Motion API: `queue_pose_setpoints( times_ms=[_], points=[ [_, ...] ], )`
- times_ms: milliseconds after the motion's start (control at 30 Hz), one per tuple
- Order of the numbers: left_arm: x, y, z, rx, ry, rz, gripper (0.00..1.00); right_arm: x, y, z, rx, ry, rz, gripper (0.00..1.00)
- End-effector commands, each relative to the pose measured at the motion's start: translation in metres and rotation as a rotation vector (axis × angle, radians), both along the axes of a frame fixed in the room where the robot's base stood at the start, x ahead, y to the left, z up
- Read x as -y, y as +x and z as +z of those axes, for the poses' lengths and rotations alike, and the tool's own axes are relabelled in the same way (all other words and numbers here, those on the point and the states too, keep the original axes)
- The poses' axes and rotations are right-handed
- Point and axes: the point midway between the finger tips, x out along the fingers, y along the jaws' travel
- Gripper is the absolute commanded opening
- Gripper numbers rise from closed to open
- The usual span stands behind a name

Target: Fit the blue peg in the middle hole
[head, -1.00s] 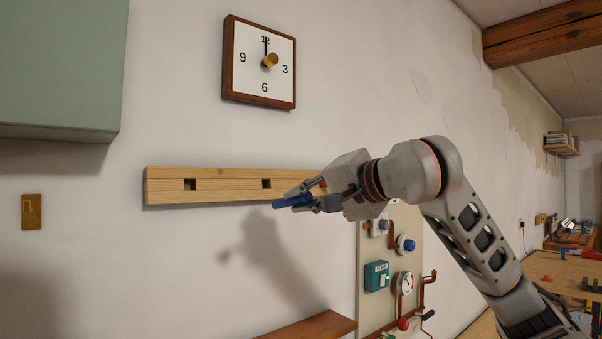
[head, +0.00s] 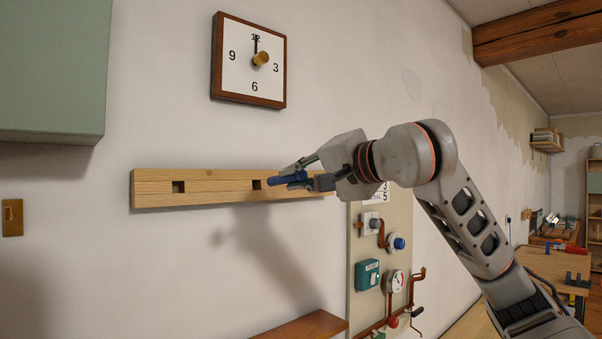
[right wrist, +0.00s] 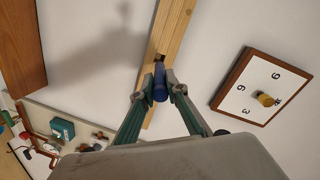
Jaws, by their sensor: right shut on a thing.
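The blue peg (head: 288,179) is held sideways in the fingertips of my right gripper (head: 300,175), its free end pointing left. My right gripper is shut on it. The pale wooden rail (head: 215,193) is fixed to the wall, with two square holes in sight; its right end is partly hidden by my gripper. The peg's free end is just right of the second hole (head: 257,184) in the head view. In the right wrist view the peg (right wrist: 160,82) points at a dark hole (right wrist: 160,58) in the rail, apparently short of it. My left gripper is out of view.
A clock (head: 249,60) hangs above the rail. A panel with pipes, gauge and a teal box (head: 367,275) is below right. A wooden shelf (head: 305,327) sits below, and a green cabinet (head: 50,70) is upper left.

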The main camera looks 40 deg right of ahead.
Motion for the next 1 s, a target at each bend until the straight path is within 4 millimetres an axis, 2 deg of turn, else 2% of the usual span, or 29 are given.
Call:
queue_pose_setpoints(
  times_ms=[200,433,1000],
  points=[
    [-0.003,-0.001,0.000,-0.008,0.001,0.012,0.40,-0.002,0.020,-0.003,-0.001,0.000,0.002,0.00],
    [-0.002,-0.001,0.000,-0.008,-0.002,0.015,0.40,-0.003,0.035,-0.005,-0.001,0.000,0.002,0.00],
    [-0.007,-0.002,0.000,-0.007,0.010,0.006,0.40,-0.003,0.040,-0.006,-0.001,0.000,0.001,0.00]
  ],
)
